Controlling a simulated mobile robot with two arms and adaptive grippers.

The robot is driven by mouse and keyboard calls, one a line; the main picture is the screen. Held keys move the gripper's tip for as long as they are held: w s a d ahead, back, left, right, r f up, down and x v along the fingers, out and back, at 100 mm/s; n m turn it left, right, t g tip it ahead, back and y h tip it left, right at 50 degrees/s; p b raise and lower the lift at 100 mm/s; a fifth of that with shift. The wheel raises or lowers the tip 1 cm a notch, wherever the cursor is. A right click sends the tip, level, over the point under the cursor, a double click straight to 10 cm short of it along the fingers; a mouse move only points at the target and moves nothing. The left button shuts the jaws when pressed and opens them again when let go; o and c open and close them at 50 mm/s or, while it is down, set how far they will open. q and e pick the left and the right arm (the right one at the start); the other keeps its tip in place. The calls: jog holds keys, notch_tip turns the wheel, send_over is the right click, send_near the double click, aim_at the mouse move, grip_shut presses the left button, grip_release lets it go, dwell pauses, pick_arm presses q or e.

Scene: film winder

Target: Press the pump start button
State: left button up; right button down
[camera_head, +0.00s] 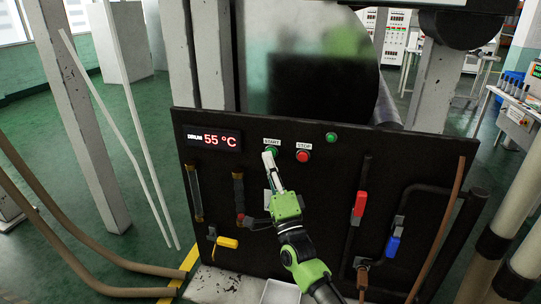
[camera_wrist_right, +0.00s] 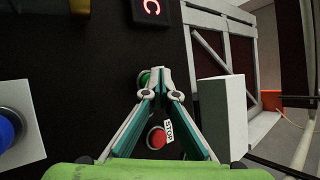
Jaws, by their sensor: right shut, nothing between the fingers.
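The green pump start button (camera_head: 272,150) sits under the START label on the black panel. The red stop button (camera_head: 302,156) is to its right. My right gripper (camera_head: 267,158) is shut and empty, its fingertips at the start button and partly covering it. In the right wrist view the green button (camera_wrist_right: 144,78) shows just left of the closed fingertips (camera_wrist_right: 160,73), and the red stop button (camera_wrist_right: 157,139) shows between the fingers. I cannot tell whether the fingertips touch the start button. My left gripper is not in view.
The black panel (camera_head: 330,210) carries a drum display (camera_head: 213,139) reading 55 °C, a green light (camera_head: 331,137), and red (camera_head: 360,204), blue (camera_head: 392,245) and yellow (camera_head: 227,242) handles. Pipes run along its lower right. A large dark drum (camera_head: 315,80) stands behind it.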

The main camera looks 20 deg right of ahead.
jog(key=shift+w+d+b, duration=0.25)
jog(key=shift+w+b, duration=0.15)
jog(key=shift+b, duration=0.05)
dwell(0.6)
jog(key=shift+s, duration=0.1)
jog(key=shift+s+a+p, duration=0.45)
jog(key=shift+s+a, duration=0.05)
jog(key=shift+s, duration=0.2)
jog(key=s+a, duration=0.1)
jog(key=s+a+p, duration=0.1)
jog(key=s+p, duration=0.1)
jog(key=s, duration=0.1)
jog(key=shift+s+a, duration=0.1)
jog(key=shift+a, duration=0.3)
jog(key=shift+f, duration=0.1)
dwell(0.6)
